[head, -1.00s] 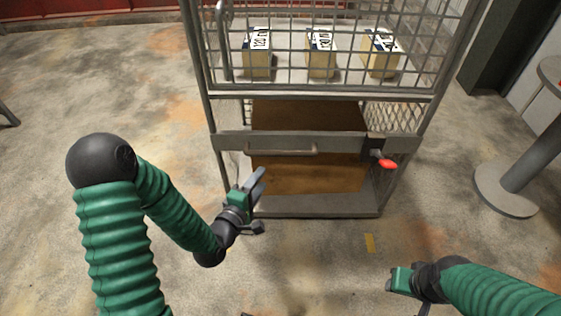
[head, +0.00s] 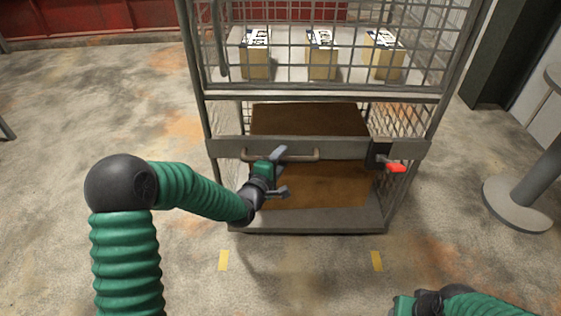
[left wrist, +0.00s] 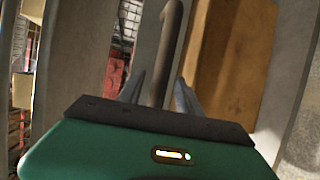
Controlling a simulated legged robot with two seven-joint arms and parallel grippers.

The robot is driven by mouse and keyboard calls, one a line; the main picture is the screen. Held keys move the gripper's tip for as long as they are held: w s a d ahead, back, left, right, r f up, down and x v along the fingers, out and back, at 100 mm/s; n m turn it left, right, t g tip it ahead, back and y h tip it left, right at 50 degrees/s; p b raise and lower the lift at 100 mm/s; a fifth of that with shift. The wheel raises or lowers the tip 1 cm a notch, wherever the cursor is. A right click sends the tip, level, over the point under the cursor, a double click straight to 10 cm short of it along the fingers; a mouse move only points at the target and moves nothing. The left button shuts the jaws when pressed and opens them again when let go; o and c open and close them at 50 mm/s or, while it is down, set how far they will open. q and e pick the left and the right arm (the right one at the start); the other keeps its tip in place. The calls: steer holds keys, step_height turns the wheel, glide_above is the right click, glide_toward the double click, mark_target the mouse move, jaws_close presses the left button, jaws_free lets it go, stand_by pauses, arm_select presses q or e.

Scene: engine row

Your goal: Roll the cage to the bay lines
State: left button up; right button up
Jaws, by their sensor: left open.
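The wire cage (head: 419,95) stands ahead of me on the concrete floor. A horizontal handle bar (head: 300,156) is on its front crossbar, and a red lever (head: 396,168) is at the right. My left gripper (head: 283,172) is open at the handle's left end. In the left wrist view the handle (left wrist: 168,50) shows between the open fingers; I cannot tell if they touch it. My right gripper (head: 402,304) is low at the picture's bottom edge, its fingers hidden.
Boxes (head: 321,62) stand on the cage's upper shelf, and a large brown box (head: 310,119) is on its lower deck. A grey pedestal (head: 520,205) stands at the right, near a dark post (head: 495,60). Floor left of the cage is clear.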

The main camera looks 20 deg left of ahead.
arm_select(q)
steer(key=shift+c, duration=0.2)
jaws_close()
steer(key=shift+s+f, duration=0.15)
steer(key=shift+f, duration=0.05)
stand_by(0.9)
steer(key=shift+a, duration=0.1)
